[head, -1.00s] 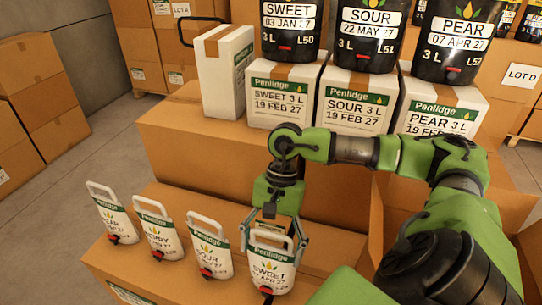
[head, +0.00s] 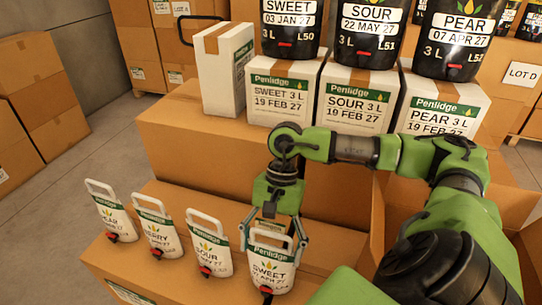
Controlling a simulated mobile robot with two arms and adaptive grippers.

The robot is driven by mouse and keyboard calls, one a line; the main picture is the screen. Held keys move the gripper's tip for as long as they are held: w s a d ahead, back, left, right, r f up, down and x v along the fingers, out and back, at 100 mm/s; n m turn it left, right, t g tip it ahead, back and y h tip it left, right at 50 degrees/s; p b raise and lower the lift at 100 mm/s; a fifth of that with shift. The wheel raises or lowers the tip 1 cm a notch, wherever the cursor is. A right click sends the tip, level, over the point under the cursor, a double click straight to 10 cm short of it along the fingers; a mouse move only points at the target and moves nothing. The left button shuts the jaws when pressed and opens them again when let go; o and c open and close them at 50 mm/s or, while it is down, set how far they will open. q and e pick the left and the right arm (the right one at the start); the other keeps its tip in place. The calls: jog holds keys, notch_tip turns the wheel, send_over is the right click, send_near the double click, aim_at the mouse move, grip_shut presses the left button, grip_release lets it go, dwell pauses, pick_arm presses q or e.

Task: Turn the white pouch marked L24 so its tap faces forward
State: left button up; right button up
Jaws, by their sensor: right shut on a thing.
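My right gripper (head: 274,240) points down at the rightmost white pouch, labelled SWEET (head: 268,272), and is shut on its upper part with a finger at each side. This pouch stands upright on the front cardboard box, its red and black tap low on the side facing me. Three more white pouches stand in a row to its left: SOUR (head: 209,246), one ending in "ERRY" (head: 159,232) and one ending in "EAR" (head: 109,217). Their taps also face me. No L24 mark is readable on any of them. My left gripper is not in view.
Behind, a higher cardboard box (head: 200,150) bears white Penlidge cartons (head: 352,98) with black pouches (head: 370,35) on top. An open cardboard box (head: 400,215) is at the right, partly behind my arm. Stacked boxes (head: 40,100) stand at the left; grey floor lies between.

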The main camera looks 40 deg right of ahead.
jog(key=shift+f, duration=0.1)
jog(key=o, duration=2.2)
jog(key=shift+c, duration=0.2)
jog(key=v, duration=1.2)
